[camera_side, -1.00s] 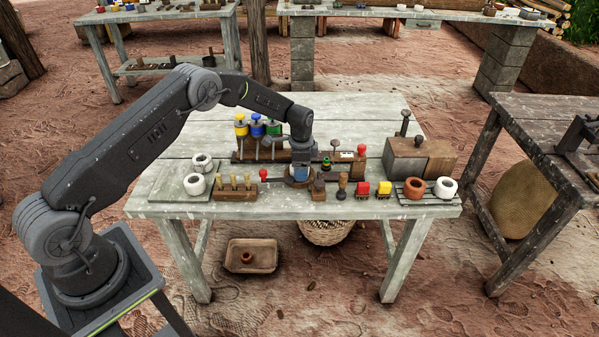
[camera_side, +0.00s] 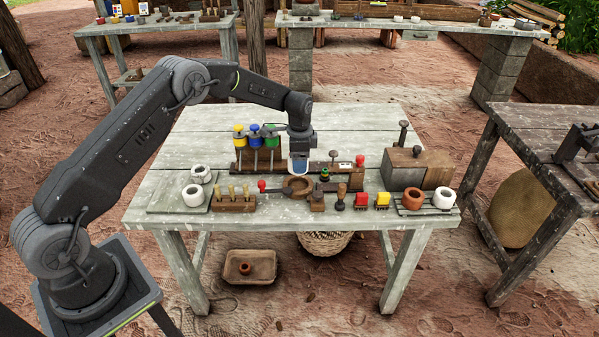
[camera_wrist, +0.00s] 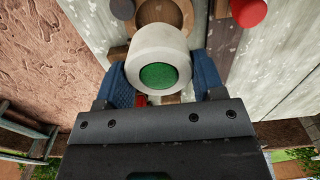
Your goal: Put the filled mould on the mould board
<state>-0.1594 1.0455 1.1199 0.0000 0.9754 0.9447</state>
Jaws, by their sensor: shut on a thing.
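My gripper (camera_side: 299,165) is shut on the filled mould, a white round pot with a green fill (camera_wrist: 158,76) in the wrist view. Its blue finger pads press on either side of the mould. In the side view my gripper is above the round wooden ring (camera_side: 297,187), and the fingers mostly hide the mould. A pale flat board at the table's left end, which looks like the mould board (camera_side: 160,198), bears two white empty-looking moulds (camera_side: 193,195).
A wooden block with upright pegs (camera_side: 234,204) stands between the board and the ring. Blue, yellow and green-topped tools (camera_side: 256,140) stand behind. A dark slatted rack (camera_side: 425,211) at right bears a terracotta pot (camera_side: 412,198) and a white pot (camera_side: 444,198).

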